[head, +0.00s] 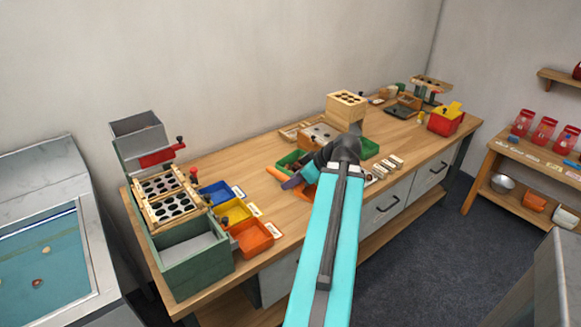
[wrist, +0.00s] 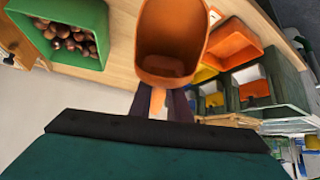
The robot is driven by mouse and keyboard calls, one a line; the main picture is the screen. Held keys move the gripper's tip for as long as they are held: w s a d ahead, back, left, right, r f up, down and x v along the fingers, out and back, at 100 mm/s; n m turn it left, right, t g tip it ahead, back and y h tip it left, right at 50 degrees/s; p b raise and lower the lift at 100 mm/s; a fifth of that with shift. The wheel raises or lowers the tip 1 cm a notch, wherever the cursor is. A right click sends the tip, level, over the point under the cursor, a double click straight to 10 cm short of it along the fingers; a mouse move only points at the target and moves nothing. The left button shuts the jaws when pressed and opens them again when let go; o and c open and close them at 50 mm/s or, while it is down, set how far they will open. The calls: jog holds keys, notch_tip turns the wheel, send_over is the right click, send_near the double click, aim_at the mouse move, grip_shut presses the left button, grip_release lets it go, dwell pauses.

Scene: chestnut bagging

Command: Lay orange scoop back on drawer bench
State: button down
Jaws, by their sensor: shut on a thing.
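The orange scoop (wrist: 172,38) is in my gripper (wrist: 160,103). The jaws are shut on its handle, and its empty bowl fills the top middle of the wrist view. In the head view my gripper (head: 292,183) is over the front part of the wooden drawer bench (head: 232,166), and part of the orange scoop (head: 277,175) shows beside it. My arm hides some of the scoop and the bench there. I cannot tell whether the scoop touches the bench top.
A green tray of chestnuts (wrist: 75,22) lies close to the scoop. Blue, yellow and orange bins (head: 253,237) and a green box (head: 190,262) stand at the bench's left end. A wooden block with holes (head: 346,104) stands behind my arm. Bare wood shows left of the gripper.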

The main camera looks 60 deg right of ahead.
jog(key=shift+w+d+r+p, duration=0.1)
jog(key=shift+r+p, duration=0.05)
jog(key=shift+p, duration=0.45)
jog(key=w+d+f+p, duration=0.1)
jog(key=w+d, duration=0.5)
jog(key=d, duration=0.2)
jog(key=shift+w+d+f, duration=0.15)
jog(key=shift+d, duration=0.2)
jog(key=shift+f+p, duration=0.1)
jog(key=shift+p, duration=0.2)
notch_tip(320, 180, down, 3)
jog(key=shift+f+p, duration=0.15)
jog(key=shift+p, duration=0.3)
jog(key=shift+f+b, duration=0.65)
jog(key=c, duration=1.7)
grip_release()
